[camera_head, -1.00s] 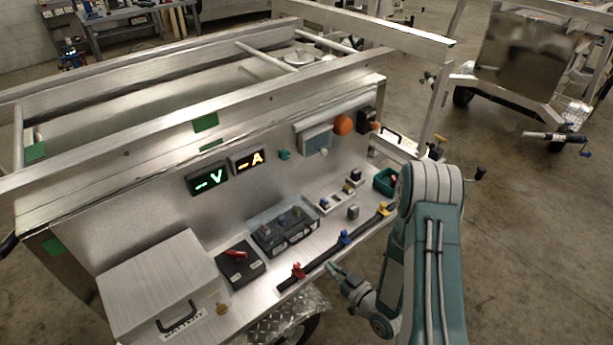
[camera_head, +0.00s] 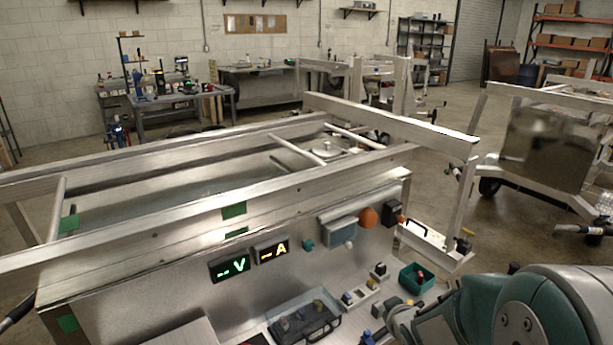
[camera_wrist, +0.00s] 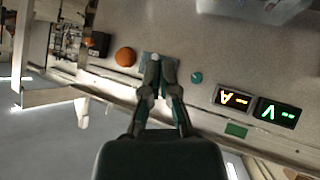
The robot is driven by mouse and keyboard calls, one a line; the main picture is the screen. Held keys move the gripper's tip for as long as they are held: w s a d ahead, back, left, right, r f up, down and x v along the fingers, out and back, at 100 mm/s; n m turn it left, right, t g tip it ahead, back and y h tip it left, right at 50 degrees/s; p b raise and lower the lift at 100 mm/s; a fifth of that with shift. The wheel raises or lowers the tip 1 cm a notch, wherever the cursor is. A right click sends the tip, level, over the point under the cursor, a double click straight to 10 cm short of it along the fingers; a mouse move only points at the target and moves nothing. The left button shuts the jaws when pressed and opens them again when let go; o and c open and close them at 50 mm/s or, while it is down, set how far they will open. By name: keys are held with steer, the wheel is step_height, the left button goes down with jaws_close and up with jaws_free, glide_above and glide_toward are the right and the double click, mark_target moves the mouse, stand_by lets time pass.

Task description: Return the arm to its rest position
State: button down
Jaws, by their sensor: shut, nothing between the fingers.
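My gripper (camera_wrist: 161,66) is in the wrist view, its two dark fingers drawn together at the tips with nothing between them. It points toward the trailer's panel, which appears upside down there. The tips overlap a small grey box on that panel in the picture; I cannot tell the gap. In the head view my teal and grey arm (camera_head: 515,312) is large at the lower right, beside the trailer's work shelf.
The aluminium trailer (camera_head: 150,285) fills the front, with a voltage display (camera_head: 229,265), an amp display (camera_head: 271,250), an orange knob (camera_head: 366,217) and a green bin (camera_head: 416,278). A second trailer (camera_head: 548,150) stands at right.

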steer(key=s+r+m+g+h, duration=0.2)
steer(key=s+r+m, duration=0.1)
steer(key=s+r, duration=0.65)
steer(key=s+a+r+m+g, duration=0.1)
steer(key=s+r, duration=0.1)
steer(key=s, duration=0.5)
steer(key=s+a+r+m+g+y, duration=0.1)
steer(key=s+r+g, duration=0.1)
steer(key=s, duration=0.5)
steer(key=shift+s+a+r, duration=0.4)
steer(key=shift+r, duration=0.15)
